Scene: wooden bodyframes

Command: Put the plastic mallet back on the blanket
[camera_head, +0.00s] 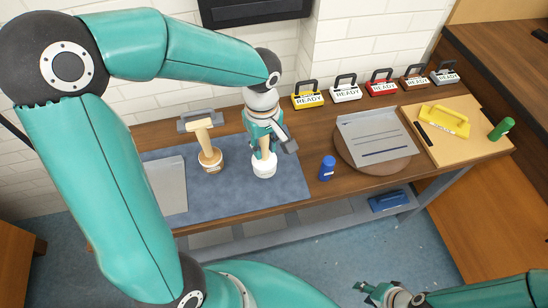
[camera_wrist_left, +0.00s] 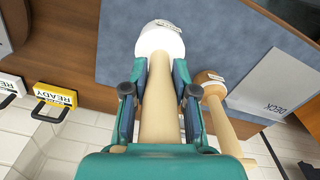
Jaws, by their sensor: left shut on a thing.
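The plastic mallet has a white head (camera_head: 264,168) and a pale wooden handle. My left gripper (camera_head: 262,143) is shut on its handle, with the head pointing down. The mallet's white head (camera_wrist_left: 160,42) shows beyond the fingertips in the left wrist view, and the gripper (camera_wrist_left: 158,105) has a finger on each side of the handle. The head is over the right part of the blue-grey blanket (camera_head: 240,199); I cannot tell whether it touches. My right gripper (camera_head: 372,293) is at the bottom right, away from the bench, and looks open and empty.
A wooden-headed mallet (camera_head: 210,160) stands left of the plastic one, beside a grey panel (camera_head: 168,186). A blue bottle (camera_head: 327,168) and a grey tray (camera_head: 378,139) are to the right. Several READY signs (camera_head: 346,90) line the back. The blanket's front is clear.

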